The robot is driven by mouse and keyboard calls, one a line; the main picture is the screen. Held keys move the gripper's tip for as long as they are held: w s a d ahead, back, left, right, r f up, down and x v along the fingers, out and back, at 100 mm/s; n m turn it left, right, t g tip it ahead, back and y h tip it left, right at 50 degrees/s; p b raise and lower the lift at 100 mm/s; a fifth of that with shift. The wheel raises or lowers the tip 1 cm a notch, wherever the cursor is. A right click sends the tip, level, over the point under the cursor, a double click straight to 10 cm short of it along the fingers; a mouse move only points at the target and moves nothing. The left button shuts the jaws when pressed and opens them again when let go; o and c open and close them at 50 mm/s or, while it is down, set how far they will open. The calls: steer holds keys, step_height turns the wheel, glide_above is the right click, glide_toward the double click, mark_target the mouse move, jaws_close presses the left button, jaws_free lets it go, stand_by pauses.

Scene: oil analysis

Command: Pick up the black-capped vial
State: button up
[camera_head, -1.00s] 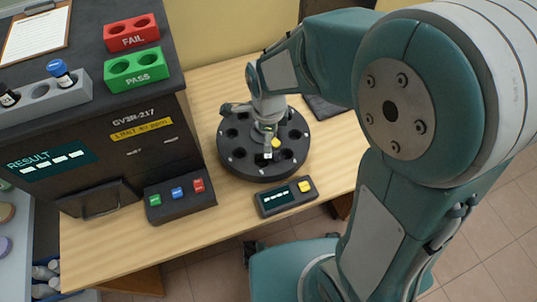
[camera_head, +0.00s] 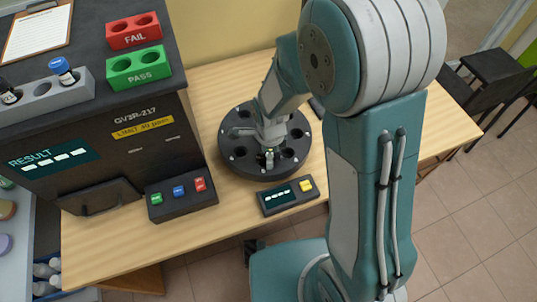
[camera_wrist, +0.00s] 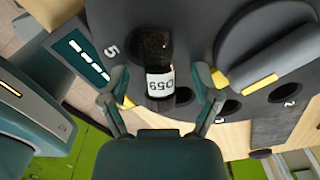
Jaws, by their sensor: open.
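A vial with a dark upper part and a white label reading "D59" (camera_wrist: 159,82) stands in a hole of the round black carousel (camera_head: 232,165), near the number 5. My gripper (camera_wrist: 162,90) is open, with one finger on each side of this vial in the wrist view. I see gaps between vial and fingers. In the head view my gripper (camera_head: 269,153) is low over the carousel's front part and mostly hides the vial.
The dark machine (camera_head: 150,155) stands left of the carousel, with red FAIL (camera_head: 134,42) and green PASS (camera_head: 139,78) blocks on top. A three-button box (camera_head: 182,198) and a small display box (camera_head: 287,196) lie in front. Bare wooden table (camera_head: 120,240) shows around them.

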jaws_close()
steer(key=shift+r, duration=0.1)
